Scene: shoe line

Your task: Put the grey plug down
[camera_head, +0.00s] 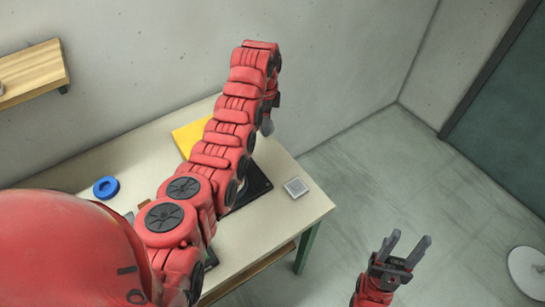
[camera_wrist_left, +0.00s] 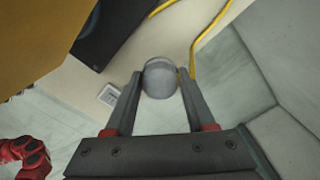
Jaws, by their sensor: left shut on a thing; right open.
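The grey plug (camera_wrist_left: 160,78) is a rounded grey piece between the fingertips of my left gripper (camera_wrist_left: 159,82), which is shut on it. In the head view, my left gripper (camera_head: 270,108) hangs at the end of the raised red arm, near the far side of the table. A small grey tip, likely the plug (camera_head: 267,127), shows below it. In the wrist view the plug appears above the table edge and floor; its height cannot be told. My right gripper (camera_head: 409,240) is open and empty, over the floor right of the table.
The pale table (camera_head: 285,217) holds a blue ring (camera_head: 106,187), a yellow panel (camera_head: 188,134), a dark plate (camera_head: 258,185) partly behind my arm, and a small grey square (camera_head: 296,187). A yellow cable (camera_wrist_left: 206,38) runs beside the plug. A wooden shelf (camera_head: 30,72) is on the wall.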

